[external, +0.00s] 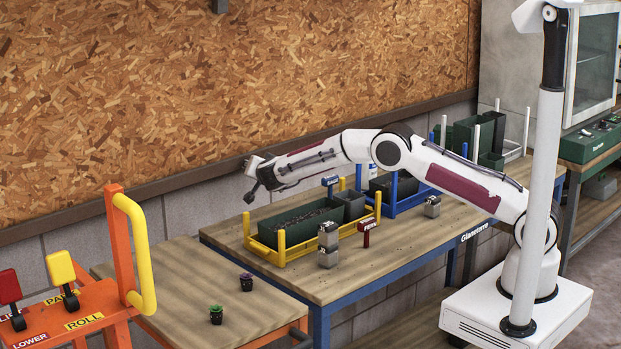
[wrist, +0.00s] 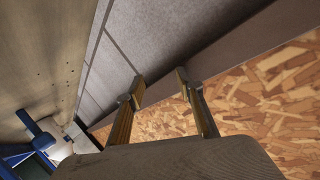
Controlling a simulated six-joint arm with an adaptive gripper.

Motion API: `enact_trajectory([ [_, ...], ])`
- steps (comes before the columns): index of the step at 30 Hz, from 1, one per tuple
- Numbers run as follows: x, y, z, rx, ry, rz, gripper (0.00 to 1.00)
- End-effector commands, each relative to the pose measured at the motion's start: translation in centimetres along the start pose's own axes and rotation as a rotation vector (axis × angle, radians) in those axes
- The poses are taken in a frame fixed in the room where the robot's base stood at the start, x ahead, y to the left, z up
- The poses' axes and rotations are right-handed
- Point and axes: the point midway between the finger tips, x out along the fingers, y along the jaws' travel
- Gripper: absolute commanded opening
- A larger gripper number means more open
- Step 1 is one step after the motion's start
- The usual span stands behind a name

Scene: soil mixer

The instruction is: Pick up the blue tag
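The blue tag (external: 331,181) is a small dark blue plate with pale lettering. It stands upright on the workbench, behind the dark green planter boxes in the external view. My gripper (external: 252,182) is in the air to the left of the tag, above the bench's back left part and near the wall. In the wrist view my gripper (wrist: 160,84) has its two fingers apart, with nothing between them. I cannot make out the blue tag in the wrist view.
A yellow rack (external: 281,245) holds green planters, and a blue rack (external: 391,206) stands to its right. A red tag (external: 367,227) and grey blocks (external: 328,244) stand in front. Two small potted plants (external: 216,314) sit on the left table. An orange control stand (external: 115,240) is at far left.

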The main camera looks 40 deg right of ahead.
Motion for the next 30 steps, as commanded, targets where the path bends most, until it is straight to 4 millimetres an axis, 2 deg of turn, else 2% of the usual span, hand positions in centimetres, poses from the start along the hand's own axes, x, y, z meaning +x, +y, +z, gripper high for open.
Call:
enact_trajectory([
  [5, 0.3, 3.5, -0.1, 0.019, 0.059, 0.156, 0.36],
  [11, -0.7, 7.6, -1.1, 0.033, 0.102, 0.354, 0.36],
  [18, -3.9, 11.4, -3.2, 0.036, 0.105, 0.587, 0.36],
  [24, -6.7, 14.3, -3.6, -0.022, 0.079, 0.749, 0.36],
  [30, -8.1, 15.7, -4.1, -0.094, 0.071, 0.828, 0.36],
])
